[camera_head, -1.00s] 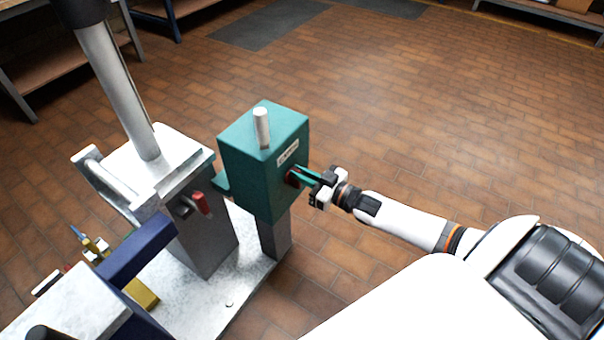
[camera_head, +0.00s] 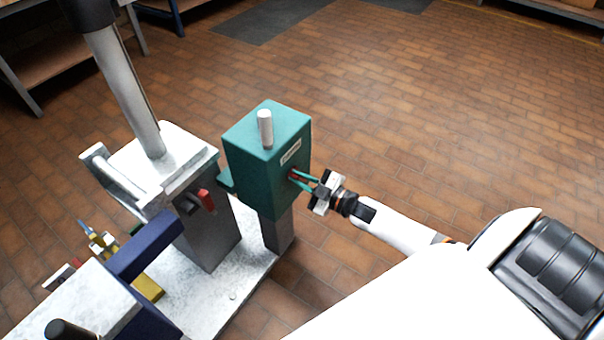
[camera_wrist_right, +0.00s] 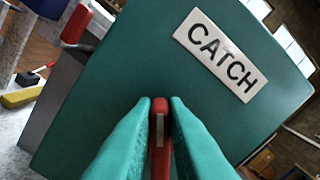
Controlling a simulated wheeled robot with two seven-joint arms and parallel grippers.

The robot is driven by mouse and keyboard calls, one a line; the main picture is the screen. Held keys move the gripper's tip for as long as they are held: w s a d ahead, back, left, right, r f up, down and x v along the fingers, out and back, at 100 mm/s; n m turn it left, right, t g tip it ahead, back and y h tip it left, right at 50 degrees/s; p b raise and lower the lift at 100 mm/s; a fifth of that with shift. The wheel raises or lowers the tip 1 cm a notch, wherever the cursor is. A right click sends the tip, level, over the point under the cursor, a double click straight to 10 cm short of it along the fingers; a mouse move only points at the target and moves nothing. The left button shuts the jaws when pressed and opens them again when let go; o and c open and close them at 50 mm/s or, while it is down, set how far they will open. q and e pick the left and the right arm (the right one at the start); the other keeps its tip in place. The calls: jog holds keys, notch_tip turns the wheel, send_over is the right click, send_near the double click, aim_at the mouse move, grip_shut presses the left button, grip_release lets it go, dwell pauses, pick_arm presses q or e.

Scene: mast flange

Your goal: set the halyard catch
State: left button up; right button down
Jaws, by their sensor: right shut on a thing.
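A teal box (camera_head: 262,180) stands on a grey post, with a white label; in the right wrist view the label (camera_wrist_right: 220,54) reads CATCH. A red lever (camera_wrist_right: 160,130) stands out from the box's face below the label. My right gripper (camera_head: 303,180) reaches it from the right. Its two teal fingers, also in the right wrist view (camera_wrist_right: 160,120), are shut on the red lever, one on each side. How the lever joins the box is hidden. My left gripper does not show in the head view.
A grey pedestal (camera_head: 208,235) with a leaning mast (camera_head: 128,85) stands left of the box and carries another red handle (camera_head: 206,200). Both stand on a pale base plate (camera_head: 215,300). Benches line the far edge. The brick floor (camera_head: 430,130) at right is clear.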

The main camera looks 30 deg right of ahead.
jog(key=n, duration=0.3)
jog(key=f+n, duration=0.1)
jog(key=shift+s+a+n, duration=0.15)
jog(key=shift+a+n, duration=0.15)
jog(key=shift+a, duration=0.05)
jog(key=n+b, duration=0.1)
jog(key=n, duration=0.1)
jog(key=f+n, duration=0.1)
jog(key=n, duration=0.1)
jog(key=shift+a+b, duration=0.15)
jog(key=shift+b, duration=0.2)
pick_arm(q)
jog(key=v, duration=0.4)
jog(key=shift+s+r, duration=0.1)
pick_arm(e)
jog(key=shift+s+f+n, duration=0.1)
jog(key=shift+f+n, duration=0.05)
jog(key=shift+n, duration=0.55)
jog(key=c, duration=1.4)
grip_release()
jog(key=shift+c, duration=0.2)
